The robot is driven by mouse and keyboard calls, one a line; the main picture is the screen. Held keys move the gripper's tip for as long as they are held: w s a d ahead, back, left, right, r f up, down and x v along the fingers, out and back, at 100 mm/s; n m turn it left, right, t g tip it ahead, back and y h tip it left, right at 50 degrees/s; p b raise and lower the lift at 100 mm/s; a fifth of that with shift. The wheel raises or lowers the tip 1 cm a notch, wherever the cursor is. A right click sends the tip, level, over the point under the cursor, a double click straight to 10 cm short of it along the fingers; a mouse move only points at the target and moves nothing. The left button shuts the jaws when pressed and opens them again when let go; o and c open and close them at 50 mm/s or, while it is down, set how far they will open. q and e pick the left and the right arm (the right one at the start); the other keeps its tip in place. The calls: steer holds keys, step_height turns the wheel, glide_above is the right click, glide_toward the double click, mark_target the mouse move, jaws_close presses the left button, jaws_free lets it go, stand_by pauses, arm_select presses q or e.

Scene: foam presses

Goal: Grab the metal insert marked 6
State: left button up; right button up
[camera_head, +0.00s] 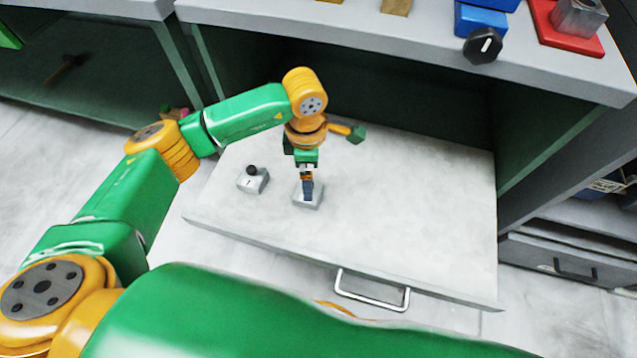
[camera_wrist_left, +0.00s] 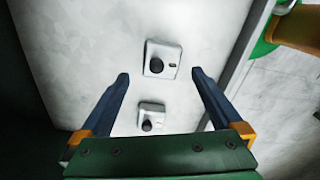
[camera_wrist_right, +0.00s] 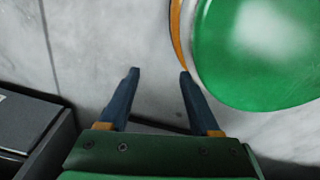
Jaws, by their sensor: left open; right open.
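Two light grey metal inserts with black knobs sit in the open drawer. One insert (camera_head: 252,184) stands at the left, with a small dark mark too small to read surely. The other insert (camera_head: 312,203) is partly hidden under my left gripper (camera_head: 307,192). In the left wrist view, one insert (camera_wrist_left: 171,54) lies between and just beyond the fingertips of my open, empty left gripper (camera_wrist_left: 160,73). A second insert (camera_wrist_left: 158,108) shows lower, nearer the palm. I cannot read a 6 on either. My right gripper (camera_wrist_right: 158,73) is open and empty, away from the inserts.
The pulled-out drawer (camera_head: 430,215) has a bare floor to the right and a metal handle (camera_head: 372,292) at its front. The worktop (camera_head: 400,40) overhangs its back.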

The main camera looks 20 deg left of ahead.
mark_target(297, 198)
arm_select(q)
steer(key=f, duration=0.6)
steer(key=shift+s+a+f, duration=0.15)
steer(key=shift+s+f, duration=0.05)
steer(key=c, duration=1.5)
